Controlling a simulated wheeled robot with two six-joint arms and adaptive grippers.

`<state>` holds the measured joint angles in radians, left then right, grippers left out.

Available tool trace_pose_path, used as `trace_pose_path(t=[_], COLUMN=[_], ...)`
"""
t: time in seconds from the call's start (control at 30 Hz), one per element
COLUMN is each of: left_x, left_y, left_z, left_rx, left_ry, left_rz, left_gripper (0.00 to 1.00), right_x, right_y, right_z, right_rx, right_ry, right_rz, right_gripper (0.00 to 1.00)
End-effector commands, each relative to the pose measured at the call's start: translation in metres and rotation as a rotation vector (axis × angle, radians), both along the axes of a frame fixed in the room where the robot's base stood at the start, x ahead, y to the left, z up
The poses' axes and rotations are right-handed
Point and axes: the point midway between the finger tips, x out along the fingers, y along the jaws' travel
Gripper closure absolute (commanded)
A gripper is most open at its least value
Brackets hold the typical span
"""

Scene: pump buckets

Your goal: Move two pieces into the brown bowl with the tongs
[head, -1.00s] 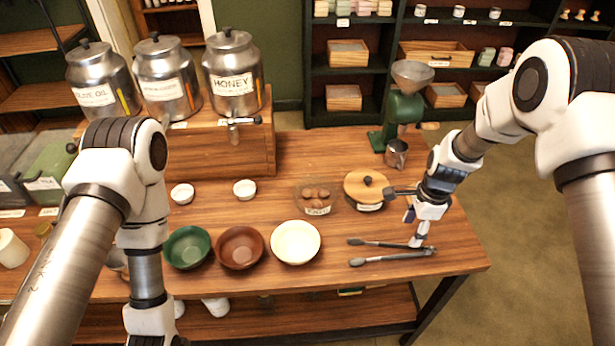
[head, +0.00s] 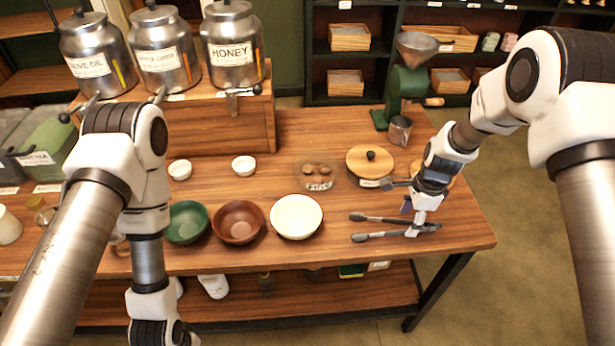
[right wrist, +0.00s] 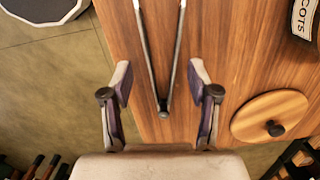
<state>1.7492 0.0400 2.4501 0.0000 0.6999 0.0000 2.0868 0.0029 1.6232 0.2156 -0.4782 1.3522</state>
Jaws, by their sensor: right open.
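The tongs (head: 385,236) lie on the table at the right, their two arms spread and pointing left. My right gripper (head: 416,222) is over their joined end. In the right wrist view my right gripper (right wrist: 160,85) is open, with one finger on each side of the tongs (right wrist: 163,100) and a gap to both. The brown bowl (head: 238,222) looks empty, between a green bowl (head: 187,223) and a cream bowl (head: 296,217). Small brown pieces (head: 310,169) sit in a clear bowl (head: 320,186) behind the cream bowl. My left arm shows at the left, but its fingers are out of view.
A round wooden lid (head: 368,160) lies near my right arm, and a grinder (head: 402,95) stands behind it. Two small white bowls (head: 243,166) (head: 180,170) are farther back. Metal jars (head: 232,45) stand on a wooden riser (head: 215,130). The table's right edge is close to the tongs.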

Motion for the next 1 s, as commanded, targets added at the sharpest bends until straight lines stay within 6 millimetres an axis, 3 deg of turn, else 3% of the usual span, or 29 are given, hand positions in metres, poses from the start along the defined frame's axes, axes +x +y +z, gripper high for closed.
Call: trace_pose_path(t=[0.2,0.5,0.6,0.87,1.0], left_x=[0.001,0.000,0.000,0.000,0.000], left_y=[0.000,0.000,0.000,0.000,0.000], left_z=[-0.009,-0.009,-0.009,-0.009,0.001], left_rx=[0.000,0.000,0.000,0.000,0.000], left_ry=[-0.001,-0.001,-0.001,-0.001,-0.001], left_rz=[0.000,0.000,0.000,0.000,0.000], left_gripper=[0.24,0.24,0.24,0.24,0.24], right_x=[0.001,0.001,0.001,0.001,0.001], right_y=[0.002,0.003,0.003,0.003,0.003], right_z=[-0.022,-0.023,-0.023,-0.023,-0.012], right_rx=[0.000,0.000,0.000,0.000,0.000], right_ry=[-0.003,-0.003,-0.003,-0.003,-0.003], right_rz=[0.001,0.000,0.000,0.000,0.000], right_gripper=[0.40,0.40,0.75,0.76,0.76])
